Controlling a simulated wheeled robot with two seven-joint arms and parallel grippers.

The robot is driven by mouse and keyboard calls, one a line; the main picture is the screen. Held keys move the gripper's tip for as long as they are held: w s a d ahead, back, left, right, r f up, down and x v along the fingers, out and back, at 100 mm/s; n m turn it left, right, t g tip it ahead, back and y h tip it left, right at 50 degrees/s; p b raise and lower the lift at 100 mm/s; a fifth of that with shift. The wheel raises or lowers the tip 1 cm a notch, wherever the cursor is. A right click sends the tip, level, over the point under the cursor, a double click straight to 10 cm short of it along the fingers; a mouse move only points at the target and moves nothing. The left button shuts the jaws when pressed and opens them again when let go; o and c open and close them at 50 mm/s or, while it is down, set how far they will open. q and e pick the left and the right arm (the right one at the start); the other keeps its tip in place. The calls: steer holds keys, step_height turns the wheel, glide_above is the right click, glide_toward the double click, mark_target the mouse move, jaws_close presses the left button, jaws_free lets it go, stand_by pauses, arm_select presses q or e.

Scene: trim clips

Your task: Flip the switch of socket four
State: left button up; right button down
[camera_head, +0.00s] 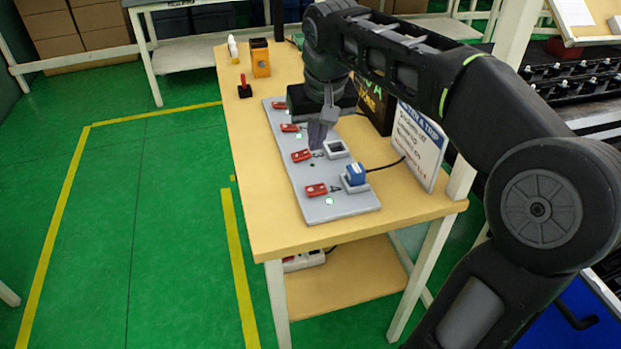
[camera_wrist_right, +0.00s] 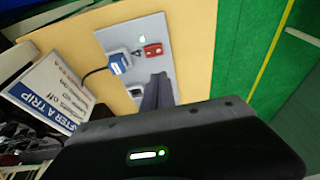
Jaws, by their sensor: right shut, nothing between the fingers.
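A grey socket panel (camera_head: 345,207) lies on the wooden table, with a column of red switches along its left side. The nearest red switch (camera_head: 315,190) sits beside a lit green lamp (camera_head: 328,201) and a blue plug (camera_head: 355,174) in its socket. It also shows in the right wrist view (camera_wrist_right: 153,50). The second-nearest red switch (camera_head: 301,155) is beside an empty socket (camera_head: 336,149); the lamp spot by it looks dark. Farther switches (camera_head: 289,127) are partly near my arm. My right gripper (camera_head: 318,138) is shut and empty, pointing down over the panel, left of the empty socket. I cannot tell whether it touches. Socket numbers are not readable.
A white sign (camera_head: 418,145) stands along the table's right side, with a cable running from the blue plug toward it. A red-handled stamp-like object (camera_head: 244,88) and an orange box (camera_head: 260,58) stand at the back left. The table's left strip is clear.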

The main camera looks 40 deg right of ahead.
mark_target(311, 188)
steer(key=x, duration=0.8)
steer(key=s+x, duration=0.1)
steer(key=x, duration=0.4)
steer(key=shift+a+f+p, duration=0.1)
steer(key=shift+f+p, duration=0.15)
steer(key=shift+p, duration=0.05)
steer(key=shift+w+f, duration=0.1)
steer(key=shift+f, duration=0.15)
